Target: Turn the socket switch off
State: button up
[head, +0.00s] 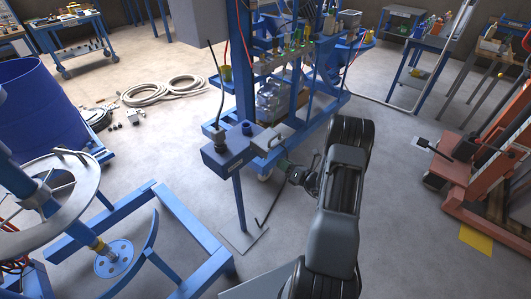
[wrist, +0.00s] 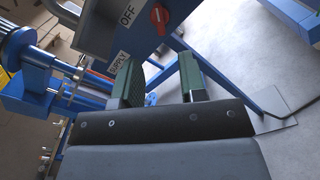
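I cannot tell the knob's setting for certain. My gripper (wrist: 161,78) is open and empty, its two green-lined fingers pointing toward the box, apart from the knob. In the head view, my gripper (head: 284,165) is close to the socket box (head: 228,150) on its blue post; the switch is not visible there.
A blue machine frame (head: 245,65) with bottles stands behind the box. Another blue frame (head: 165,225) lies on the left, and an orange lift (head: 470,165) stands on the right. A black cable rises from the socket box. The floor between my arm and the lift is clear.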

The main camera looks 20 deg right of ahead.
jog(key=p+x, duration=0.1)
jog(key=x, duration=0.9)
jog(key=shift+w+a, duration=0.15)
jog(key=shift+c, duration=0.2)
grip_shut()
